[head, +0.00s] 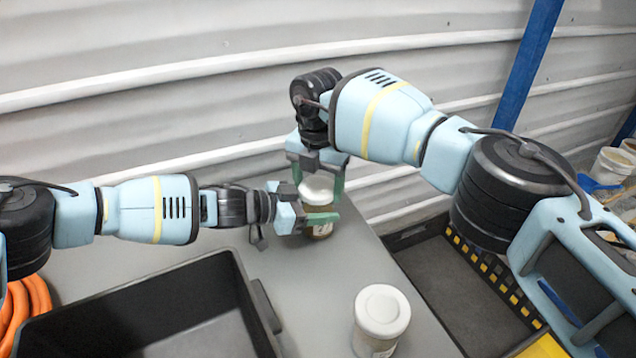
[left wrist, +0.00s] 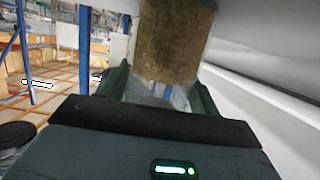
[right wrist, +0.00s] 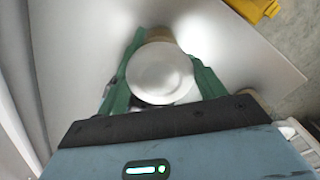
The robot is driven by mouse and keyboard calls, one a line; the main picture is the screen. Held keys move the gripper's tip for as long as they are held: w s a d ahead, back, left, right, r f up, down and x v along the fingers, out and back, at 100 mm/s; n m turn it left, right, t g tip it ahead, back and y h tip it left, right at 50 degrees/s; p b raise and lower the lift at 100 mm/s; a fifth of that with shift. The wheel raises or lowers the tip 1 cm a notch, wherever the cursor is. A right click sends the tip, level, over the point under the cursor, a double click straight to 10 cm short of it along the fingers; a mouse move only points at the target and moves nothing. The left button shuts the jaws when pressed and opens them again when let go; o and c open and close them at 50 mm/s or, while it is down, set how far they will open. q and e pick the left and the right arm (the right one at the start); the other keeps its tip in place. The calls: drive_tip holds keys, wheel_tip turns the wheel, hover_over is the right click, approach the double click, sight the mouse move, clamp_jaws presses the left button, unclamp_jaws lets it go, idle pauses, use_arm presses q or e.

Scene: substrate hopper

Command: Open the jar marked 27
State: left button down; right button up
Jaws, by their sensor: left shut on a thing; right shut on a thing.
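A jar with a white lid (head: 317,189) stands upright near the back of the grey table. Its brown contents (left wrist: 172,45) fill the left wrist view between the fingers. No number is readable on it. My left gripper (head: 318,216) comes in from the left and is shut on the jar's body. My right gripper (head: 318,180) reaches down from above, shut on the lid, with a green finger on each side. The round lid (right wrist: 160,74) also shows in the right wrist view. The lid looks seated on the jar. A second white-lidded jar (head: 381,318) stands apart at the front right.
A black open bin (head: 240,275) sits at the front left, with an orange hose (head: 30,300) beside it. A dark crate (head: 400,238) with a yellow-marked edge lies right of the table. A corrugated wall rises close behind. Grey tabletop (head: 315,290) is bare between bin and second jar.

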drive_tip(key=shift+n, duration=0.4)
drive_tip(key=o, duration=1.1)
drive_tip(key=shift+a+r, duration=0.1)
drive_tip(key=shift+r, duration=0.05)
drive_tip(key=shift+r, duration=2.15)
drive_tip(key=shift+c, duration=0.5)
drive_tip(key=r+m, duration=0.1)
drive_tip(key=m, duration=0.1)
drive_tip(key=r+m, duration=0.1)
drive_tip(key=m, duration=0.1)
drive_tip(key=shift+m, duration=0.4)
drive_tip(key=m, duration=0.2)
drive_tip(key=r+m, duration=0.1)
drive_tip(key=m, duration=0.1)
drive_tip(key=shift+s+r, duration=0.1)
drive_tip(key=shift+r, duration=0.1)
